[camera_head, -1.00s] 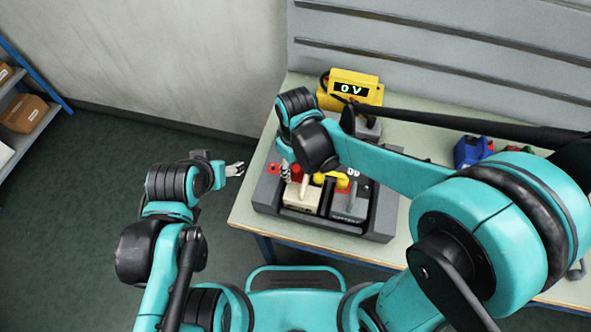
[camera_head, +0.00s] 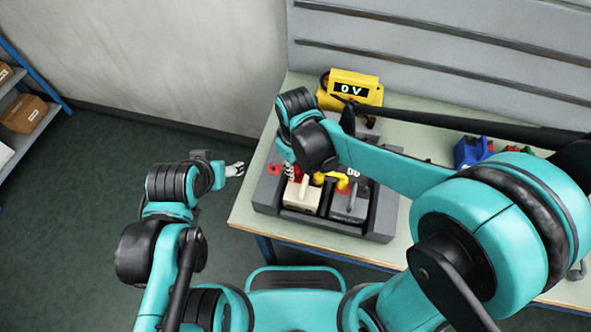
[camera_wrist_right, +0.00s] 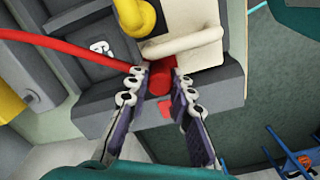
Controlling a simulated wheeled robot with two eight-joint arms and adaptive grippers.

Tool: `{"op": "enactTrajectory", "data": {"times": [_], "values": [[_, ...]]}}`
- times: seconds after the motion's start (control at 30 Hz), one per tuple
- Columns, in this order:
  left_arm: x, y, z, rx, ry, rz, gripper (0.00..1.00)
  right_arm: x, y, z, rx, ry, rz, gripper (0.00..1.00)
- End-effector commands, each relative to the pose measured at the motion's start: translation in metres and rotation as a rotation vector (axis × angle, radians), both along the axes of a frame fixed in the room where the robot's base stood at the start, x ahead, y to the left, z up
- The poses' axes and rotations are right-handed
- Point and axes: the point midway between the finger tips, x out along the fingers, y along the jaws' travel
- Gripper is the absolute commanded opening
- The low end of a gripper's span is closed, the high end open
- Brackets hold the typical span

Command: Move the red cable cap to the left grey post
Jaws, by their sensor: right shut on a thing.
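The red cable cap (camera_wrist_right: 160,80) sits between the fingertips of my right gripper (camera_wrist_right: 152,92), which is shut on it. A red cable runs from the cap to the left in the wrist view. The cap is beside the cream block with a handle (camera_wrist_right: 195,45). In the head view my right gripper (camera_head: 290,172) is over the left part of the dark grey tray (camera_head: 267,200), with the cap mostly hidden by the fingers. I cannot pick out the left grey post. My left gripper (camera_head: 235,170) is off the table's left edge, with no object visible in it; its opening is too small to judge.
A yellow plug (camera_head: 335,179) and a grey block with a handle (camera_head: 348,205) are right of the cream block. A yellow meter (camera_head: 352,88) reading 0 V stands behind. A blue box (camera_head: 470,152) is at the right. The table's front left corner is clear.

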Motion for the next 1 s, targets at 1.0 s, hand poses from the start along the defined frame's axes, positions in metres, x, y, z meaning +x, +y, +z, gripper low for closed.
{"op": "enactTrajectory", "data": {"times": [1.0], "values": [[0.000, 0.000, 0.033, 0.000, 0.000, 0.000, 0.67, 0.000, 0.000, 0.042, 0.000, 0.000, 0.000, 0.00]]}}
